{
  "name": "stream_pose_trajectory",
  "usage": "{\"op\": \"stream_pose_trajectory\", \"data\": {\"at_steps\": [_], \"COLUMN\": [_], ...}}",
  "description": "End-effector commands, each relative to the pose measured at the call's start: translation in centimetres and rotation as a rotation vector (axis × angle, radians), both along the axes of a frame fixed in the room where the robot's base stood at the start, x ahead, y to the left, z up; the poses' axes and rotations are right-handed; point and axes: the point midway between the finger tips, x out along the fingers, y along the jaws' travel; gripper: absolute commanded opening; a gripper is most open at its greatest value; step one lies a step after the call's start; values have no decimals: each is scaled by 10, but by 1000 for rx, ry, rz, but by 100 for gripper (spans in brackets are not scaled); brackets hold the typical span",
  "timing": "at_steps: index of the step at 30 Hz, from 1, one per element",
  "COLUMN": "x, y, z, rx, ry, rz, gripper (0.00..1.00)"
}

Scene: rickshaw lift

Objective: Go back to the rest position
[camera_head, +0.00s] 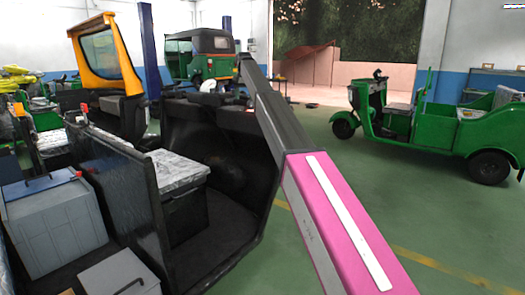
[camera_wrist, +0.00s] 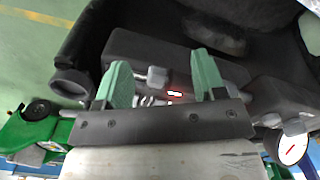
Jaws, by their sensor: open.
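My gripper (camera_wrist: 164,84) shows in the wrist view with its two green fingers apart and nothing between them. A dark grey part with metal fittings (camera_wrist: 156,74) lies beyond the fingers; I cannot tell how far off it is. In the head view my arm, with a pink section, reaches from the lower right up towards the dark vehicle body (camera_head: 225,160). The gripper itself cannot be made out in the head view.
A grey box (camera_head: 55,225) and a black box with a wrapped top (camera_head: 183,205) stand at the left. A green rickshaw (camera_head: 440,135) stands at the right. Another green rickshaw (camera_head: 198,55) is at the back. Green floor (camera_head: 330,180) is clear in between.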

Motion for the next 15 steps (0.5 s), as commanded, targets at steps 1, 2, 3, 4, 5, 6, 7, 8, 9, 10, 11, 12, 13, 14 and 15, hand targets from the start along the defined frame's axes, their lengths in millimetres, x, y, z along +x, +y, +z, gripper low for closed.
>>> {"op": "stream_pose_trajectory", "data": {"at_steps": [1, 2, 3, 4, 5, 6, 7, 8, 9, 10, 11, 12, 13, 14, 15], "x": [-5, -7, -9, -10, -11, -14, -16, -19, -21, -25, -28, -32, -36, -40, -46], "y": [-3, -5, -8, -10, -12, -16, -19, -21, -25, -28, -31, -36, -40, -43, -50], "z": [-7, -12, -19, -23, -28, -36, -43, -50, -58, -67, -74, -85, -95, -104, -118], "rx": [0, 0, 0, 0, 0, 0, 0, 0, 0, -1, 0, 0, 0, -1, -1], "ry": [1, 1, 1, 1, 1, 1, 1, 1, 1, 2, 1, 1, 1, 2, 2], "rz": [1, 2, 3, 4, 5, 6, 7, 8, 9, 10, 12, 14, 16, 18, 20], "gripper": [64, 64, 64, 64, 64, 64, 64, 64, 64, 64, 64, 64, 64, 64, 64]}}
